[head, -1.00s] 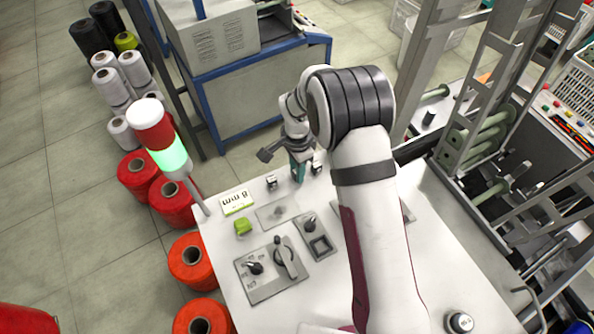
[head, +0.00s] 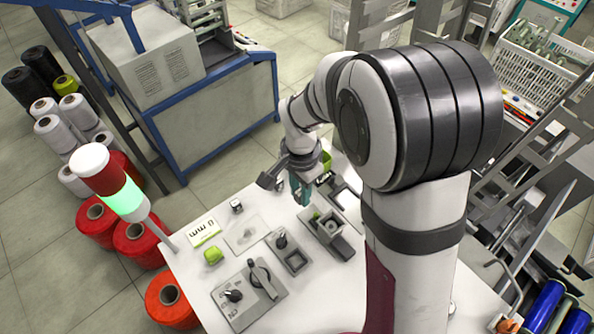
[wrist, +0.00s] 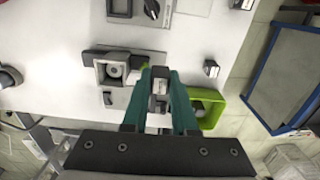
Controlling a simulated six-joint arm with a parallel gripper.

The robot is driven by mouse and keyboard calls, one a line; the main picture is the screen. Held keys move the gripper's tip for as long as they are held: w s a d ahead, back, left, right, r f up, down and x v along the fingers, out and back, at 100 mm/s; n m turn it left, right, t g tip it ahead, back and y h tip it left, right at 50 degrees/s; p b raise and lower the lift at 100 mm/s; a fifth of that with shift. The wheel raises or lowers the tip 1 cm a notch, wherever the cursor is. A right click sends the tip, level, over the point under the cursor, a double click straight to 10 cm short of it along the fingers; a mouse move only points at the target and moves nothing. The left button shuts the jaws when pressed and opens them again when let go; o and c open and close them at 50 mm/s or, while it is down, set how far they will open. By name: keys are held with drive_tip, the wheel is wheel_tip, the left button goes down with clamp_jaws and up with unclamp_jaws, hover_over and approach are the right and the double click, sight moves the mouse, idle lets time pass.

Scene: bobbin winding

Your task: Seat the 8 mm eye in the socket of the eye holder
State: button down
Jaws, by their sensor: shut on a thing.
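My gripper (head: 302,192) has teal fingers and hangs above the far part of the white table. In the wrist view its fingers (wrist: 159,78) are shut on a small light grey piece (wrist: 159,88), which I take to be the eye; its size cannot be read. A grey fixture with a raised square socket (head: 329,226) lies below and to the right of the fingertips in the head view. It looks like the eye holder. In the wrist view this socket (wrist: 113,72) shows a round hole, left of the fingers and apart from the held piece.
A green tray (wrist: 214,120) lies right of the fingers in the wrist view. A small dark-topped cube (head: 237,206), an "8 mm" card (head: 203,231), a green block (head: 213,255), a second recessed fixture (head: 293,258) and a lever plate (head: 243,301) lie on the table.

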hover_over(296, 261)
wheel_tip(296, 261, down, 2)
drive_tip(key=shift+f, duration=2.4)
drive_tip(key=shift+f, duration=0.5)
drive_tip(key=shift+f, duration=0.65)
